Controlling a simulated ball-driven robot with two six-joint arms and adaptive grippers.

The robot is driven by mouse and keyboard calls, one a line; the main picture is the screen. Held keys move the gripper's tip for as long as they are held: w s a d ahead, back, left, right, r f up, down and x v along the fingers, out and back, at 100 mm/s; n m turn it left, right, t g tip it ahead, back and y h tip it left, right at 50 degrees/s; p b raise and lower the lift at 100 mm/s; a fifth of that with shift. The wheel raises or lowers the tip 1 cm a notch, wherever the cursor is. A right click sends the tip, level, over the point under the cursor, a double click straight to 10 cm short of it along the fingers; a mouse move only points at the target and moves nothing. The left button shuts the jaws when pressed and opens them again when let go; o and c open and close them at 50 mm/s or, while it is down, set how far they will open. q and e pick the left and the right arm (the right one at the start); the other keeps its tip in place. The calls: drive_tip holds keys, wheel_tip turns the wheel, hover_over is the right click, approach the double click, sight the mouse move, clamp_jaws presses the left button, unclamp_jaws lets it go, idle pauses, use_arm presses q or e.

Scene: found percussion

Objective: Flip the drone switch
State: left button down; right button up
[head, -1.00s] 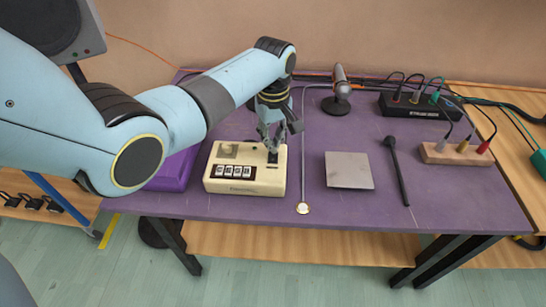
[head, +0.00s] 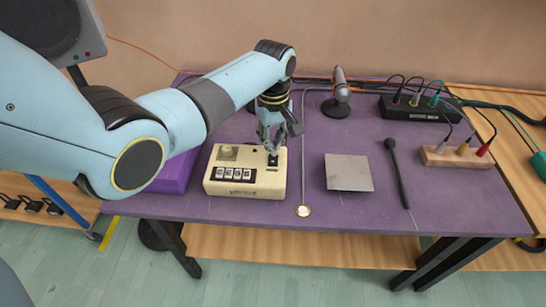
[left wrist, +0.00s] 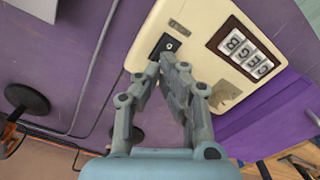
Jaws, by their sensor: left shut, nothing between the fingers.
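The cream drone box (head: 215,188) sits on the purple table, with a dark switch plate (head: 272,161) at its right rear corner. In the left wrist view the black switch plate (left wrist: 158,51) has a small light spot on it; which way the switch points is too small to tell. My left gripper (head: 271,148) is shut and empty, fingertips pointing down just behind and above the switch plate. In the left wrist view its fingertips (left wrist: 174,60) meet beside the plate and cover part of it. I cannot tell whether they touch it. My right gripper is not in view.
The box also carries a strip of lettered white keys (head: 234,174). To its right are a thin rod with a round end (head: 304,211), a square metal plate (head: 348,173) and a black mallet (head: 397,170). A microphone (head: 338,90) stands behind. A purple block (head: 176,172) is at left.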

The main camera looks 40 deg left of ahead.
use_arm(q)
drive_tip(key=shift+f+b, duration=0.3)
drive_tip(key=shift+f, duration=0.15)
idle(0.5)
drive_tip(key=shift+f+b, duration=0.5)
drive_tip(key=shift+f, duration=0.25)
drive_tip(key=shift+s, duration=0.1)
wheel_tip(320, 180, up, 7)
drive_tip(key=p, duration=0.8)
drive_tip(key=shift+r, duration=0.1)
idle(0.4)
